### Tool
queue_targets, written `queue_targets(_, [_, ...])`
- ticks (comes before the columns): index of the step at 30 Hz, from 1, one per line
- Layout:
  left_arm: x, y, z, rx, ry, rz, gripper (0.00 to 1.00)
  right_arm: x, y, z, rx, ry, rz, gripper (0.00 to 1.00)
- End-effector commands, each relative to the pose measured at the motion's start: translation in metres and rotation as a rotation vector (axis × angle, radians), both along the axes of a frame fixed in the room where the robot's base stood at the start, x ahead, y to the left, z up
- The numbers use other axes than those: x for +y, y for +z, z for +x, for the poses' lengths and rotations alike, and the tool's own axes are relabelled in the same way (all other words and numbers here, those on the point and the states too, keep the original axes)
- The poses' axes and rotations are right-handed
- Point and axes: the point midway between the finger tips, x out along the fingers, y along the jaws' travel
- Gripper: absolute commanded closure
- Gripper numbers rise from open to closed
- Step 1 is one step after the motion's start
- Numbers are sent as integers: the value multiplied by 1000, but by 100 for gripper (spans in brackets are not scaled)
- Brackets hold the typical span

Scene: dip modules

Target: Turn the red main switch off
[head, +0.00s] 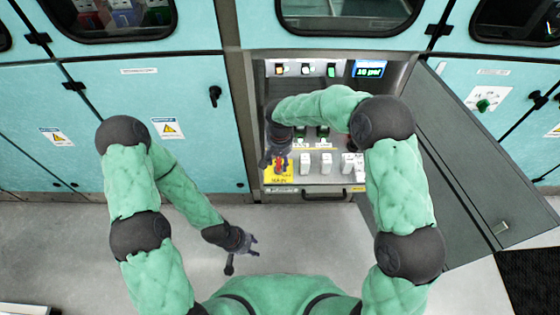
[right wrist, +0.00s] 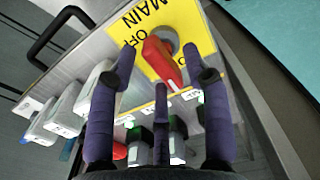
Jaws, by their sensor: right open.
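The red main switch (right wrist: 160,60) sits on a yellow plate (right wrist: 197,28) marked "MAIN" and "OFF" in the right wrist view. Its handle lies slanted, with a white mark at the lower right end, away from the "OFF" lettering. My right gripper (right wrist: 157,50) is open, its fingers spread on either side of the handle; I cannot tell whether they touch it. In the head view the right gripper (head: 275,160) is at the yellow plate (head: 278,180) and partly hides the switch. My left gripper (head: 242,245) is open and empty, low over the floor.
The panel stands in an open cabinet, its grey door (head: 450,150) swung out to the right. White breakers (head: 315,163) sit right of the plate, below a row of rocker switches and a lit display (head: 369,69). A black handle (right wrist: 62,30) juts from the panel edge.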

Motion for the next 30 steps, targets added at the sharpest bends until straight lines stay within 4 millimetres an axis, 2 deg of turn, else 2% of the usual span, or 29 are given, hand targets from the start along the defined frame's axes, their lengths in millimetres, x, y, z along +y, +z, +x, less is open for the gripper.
queue_targets(8, [0, 0, 0, 0, 0, 0, 60, 0, -1, 0, -1, 0, 0, 51])
queue_targets(9, [0, 0, 0, 0, 0, 0, 60, 0, -1, 0, -1, 0, 0, 54])
queue_targets(14, [0, 0, 0, 0, 0, 0, 60, 0, -1, 0, -1, 0, 0, 99])
queue_targets(23, [0, 0, 0, 0, 0, 0, 60, 0, -1, 0, -1, -13, 0, 100])
queue_targets(30, [0, -1, 0, 0, 0, 0, 60, 0, -1, 0, -2, -107, 1, 100])
